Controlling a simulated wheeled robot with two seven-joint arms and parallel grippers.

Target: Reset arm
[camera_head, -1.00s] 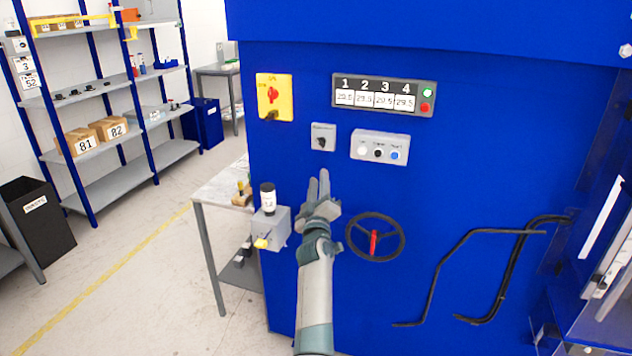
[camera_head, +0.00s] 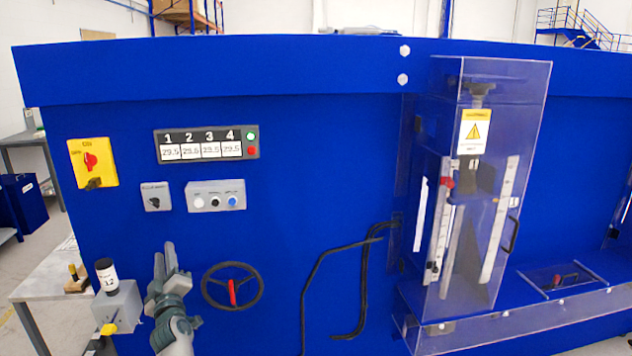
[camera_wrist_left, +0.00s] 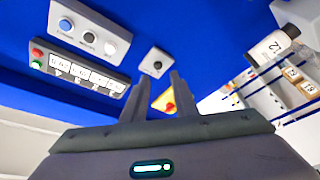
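My left gripper (camera_head: 166,262) is in front of the blue machine panel (camera_head: 330,150), left of the black handwheel (camera_head: 232,286) and below the small switch box (camera_head: 156,197). Its two fingers point up with a gap between them and nothing in it. In the left wrist view my left gripper (camera_wrist_left: 157,92) also shows two separated, empty fingers, with the yellow switch plate (camera_wrist_left: 168,100) beyond them. My right gripper is in neither view.
A grey box with a bottle marked 12 (camera_head: 107,277) stands just left of my left gripper. A three-button box (camera_head: 215,196) and numbered display (camera_head: 206,145) are on the panel. Black bent pipes (camera_head: 363,290) and a clear guarded column (camera_head: 480,190) stand to the right.

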